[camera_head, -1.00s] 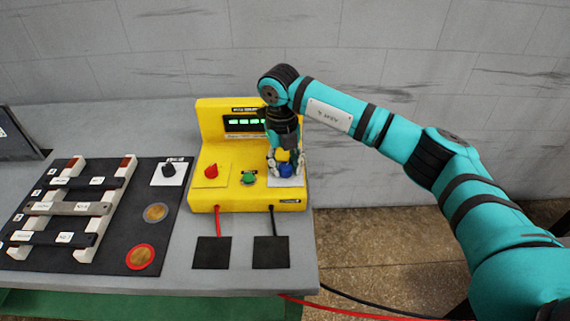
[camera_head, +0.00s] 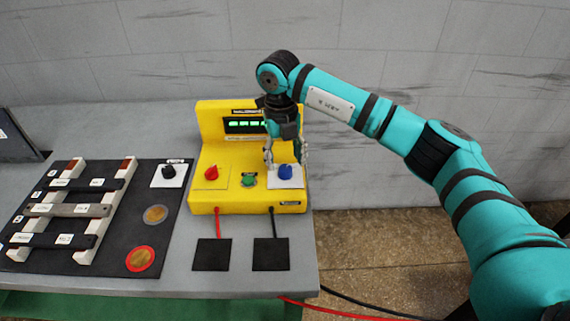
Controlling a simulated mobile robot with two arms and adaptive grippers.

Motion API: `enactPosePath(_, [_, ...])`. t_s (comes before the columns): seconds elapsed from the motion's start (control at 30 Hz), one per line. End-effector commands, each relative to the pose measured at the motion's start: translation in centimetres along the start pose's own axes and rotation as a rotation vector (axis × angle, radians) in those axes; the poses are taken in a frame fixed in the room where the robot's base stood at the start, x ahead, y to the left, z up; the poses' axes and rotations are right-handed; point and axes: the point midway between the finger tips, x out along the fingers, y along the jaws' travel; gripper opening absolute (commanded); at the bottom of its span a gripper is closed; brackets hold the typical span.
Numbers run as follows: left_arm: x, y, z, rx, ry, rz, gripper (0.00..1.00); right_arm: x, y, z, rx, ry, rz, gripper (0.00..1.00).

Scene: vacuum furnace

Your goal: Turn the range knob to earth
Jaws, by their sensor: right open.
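A yellow instrument box (camera_head: 243,204) with a lit green display (camera_head: 245,125) stands on the grey table. It carries a red knob (camera_head: 211,173) at left, a green button (camera_head: 249,181) in the middle and a blue knob (camera_head: 285,171) on a white plate at right. The labels are too small to read, so I cannot tell which knob is the range knob or where it points. My right gripper (camera_head: 285,158) is open and empty, its fingers just above and behind the blue knob. My left gripper is not in view.
A black board (camera_head: 115,258) at left holds several bars on white rails, a black knob (camera_head: 169,171) and two round discs. Two black pads (camera_head: 211,254) lie before the box, with red and black leads. The wall is close behind.

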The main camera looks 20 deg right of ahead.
Motion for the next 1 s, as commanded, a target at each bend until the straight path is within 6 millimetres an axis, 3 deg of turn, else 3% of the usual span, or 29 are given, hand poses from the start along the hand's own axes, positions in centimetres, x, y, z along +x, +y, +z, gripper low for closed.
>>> enactPosePath(0.2, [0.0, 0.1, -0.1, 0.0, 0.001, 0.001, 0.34, -5.0, 0.1, 0.1, -0.001, -0.006, 0.001, 0.56])
enactPosePath(0.4, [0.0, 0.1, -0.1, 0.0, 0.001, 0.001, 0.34, -8.0, 0.0, 0.1, -0.001, -0.003, 0.0, 0.56])
enactPosePath(0.6, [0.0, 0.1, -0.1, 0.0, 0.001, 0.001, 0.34, -9.0, 0.0, 0.0, 0.0, -0.001, 0.001, 0.56])
enactPosePath(1.0, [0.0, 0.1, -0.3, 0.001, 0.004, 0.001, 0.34, -9.0, 0.0, 0.0, 0.0, -0.001, 0.001, 0.56])
